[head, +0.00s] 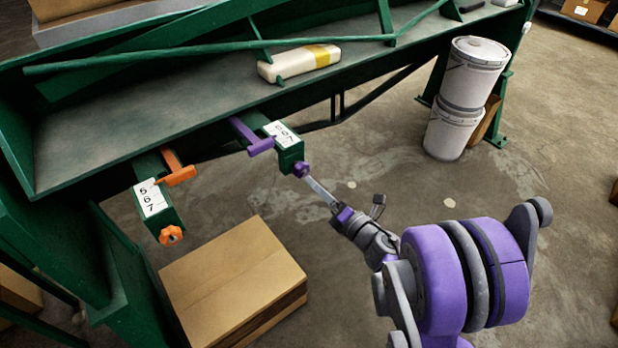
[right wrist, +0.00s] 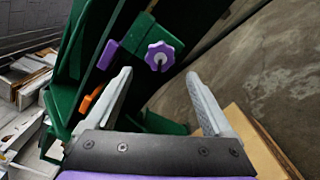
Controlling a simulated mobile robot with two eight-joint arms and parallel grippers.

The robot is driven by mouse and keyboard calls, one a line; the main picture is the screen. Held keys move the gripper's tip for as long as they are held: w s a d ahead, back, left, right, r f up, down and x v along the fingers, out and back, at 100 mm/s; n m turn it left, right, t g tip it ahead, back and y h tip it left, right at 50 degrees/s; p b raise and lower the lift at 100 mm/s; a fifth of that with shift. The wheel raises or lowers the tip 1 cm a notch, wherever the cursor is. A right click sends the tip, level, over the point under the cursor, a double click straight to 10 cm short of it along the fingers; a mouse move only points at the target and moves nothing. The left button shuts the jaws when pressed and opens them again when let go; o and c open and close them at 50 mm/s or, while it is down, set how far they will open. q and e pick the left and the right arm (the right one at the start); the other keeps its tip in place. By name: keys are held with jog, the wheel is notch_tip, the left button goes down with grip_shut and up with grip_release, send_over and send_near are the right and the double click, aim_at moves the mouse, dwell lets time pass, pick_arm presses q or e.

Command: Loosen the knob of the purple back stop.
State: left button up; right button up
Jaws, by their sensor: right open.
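The purple back stop (head: 252,137) sits on a green bracket with a white number card under the front edge of the green machine. Its purple lobed knob (head: 301,170) sticks out at the bracket's outer end. My right gripper (head: 312,184) points at the knob from the lower right. In the right wrist view the knob (right wrist: 160,56) shows beyond the fingertips, between their lines, with a pale centre. The right gripper (right wrist: 158,76) is open and empty; the fingers are apart from the knob, though the exact gap is hard to tell. My left gripper is not in view.
An orange back stop (head: 178,175) with an orange knob (head: 171,236) is on a similar bracket to the left. A cardboard box (head: 232,275) stands on the floor below. Two stacked white buckets (head: 466,100) stand at the right. The floor around my right arm is clear.

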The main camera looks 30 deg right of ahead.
jog(key=s, duration=0.4)
jog(key=shift+d, duration=0.15)
dwell(0.4)
